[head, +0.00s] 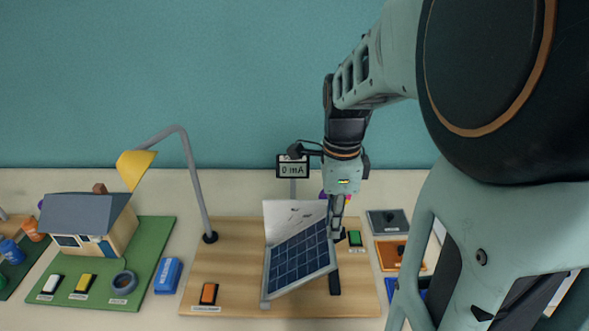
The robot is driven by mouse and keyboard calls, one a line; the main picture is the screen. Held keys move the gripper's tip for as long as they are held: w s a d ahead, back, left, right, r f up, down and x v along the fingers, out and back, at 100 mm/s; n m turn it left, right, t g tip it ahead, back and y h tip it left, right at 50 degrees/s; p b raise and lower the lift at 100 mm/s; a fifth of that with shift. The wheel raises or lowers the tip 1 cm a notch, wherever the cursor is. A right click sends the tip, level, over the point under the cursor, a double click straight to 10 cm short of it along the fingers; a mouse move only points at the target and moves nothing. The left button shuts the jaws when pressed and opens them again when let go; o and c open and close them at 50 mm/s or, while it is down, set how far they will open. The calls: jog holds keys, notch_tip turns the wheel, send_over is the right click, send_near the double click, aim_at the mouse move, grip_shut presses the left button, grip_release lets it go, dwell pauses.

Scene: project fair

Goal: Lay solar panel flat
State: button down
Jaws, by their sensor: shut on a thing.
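The solar panel (299,262) is a dark blue gridded plate with a pale frame. In the head view it stands tilted over the wooden board (238,262), its cell face turned toward me. My gripper (338,212) comes down from above at the panel's upper right edge and is shut on it. The fingertips are partly hidden by the panel and are small in view. A white plate (286,215) shows behind the panel. A dark upright post (335,281) shows just right of the panel.
A yellow-shaded lamp (137,166) with a grey bent pole stands left on the board. A meter (292,167) reading "0 mA" stands behind. An orange switch (208,293) and a green switch (355,239) sit on the board. A model house (92,222) is left; coloured trays (388,222) are right.

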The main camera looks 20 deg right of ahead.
dwell(0.3)
jog(key=shift+s+d+f+b, duration=0.15)
jog(key=shift+d+f+b, duration=0.2)
jog(key=shift+d+f, duration=0.05)
jog(key=d+f+y+b, duration=0.2)
jog(key=f+b, duration=0.1)
jog(key=f, duration=0.1)
jog(key=s+d+f+t+y+b, duration=0.1)
jog(key=d+f+y+b, duration=0.1)
jog(key=d+f+b, duration=0.1)
jog(key=s+d+f+t+y+b, duration=0.1)
jog(key=d+f+y+b, duration=0.1)
jog(key=f, duration=0.3)
jog(key=shift+d+f+y+b, duration=0.1)
jog(key=shift+d+y+b, duration=0.15)
jog(key=shift+y+b, duration=0.45)
jog(key=shift+d+f+y+b, duration=0.15)
jog(key=shift+f+y+b, duration=0.4)
jog(key=shift+f, duration=0.35)
jog(key=shift+s+f, duration=0.1)
jog(key=c, duration=1.8)
grip_release()
jog(key=shift+d, duration=0.1)
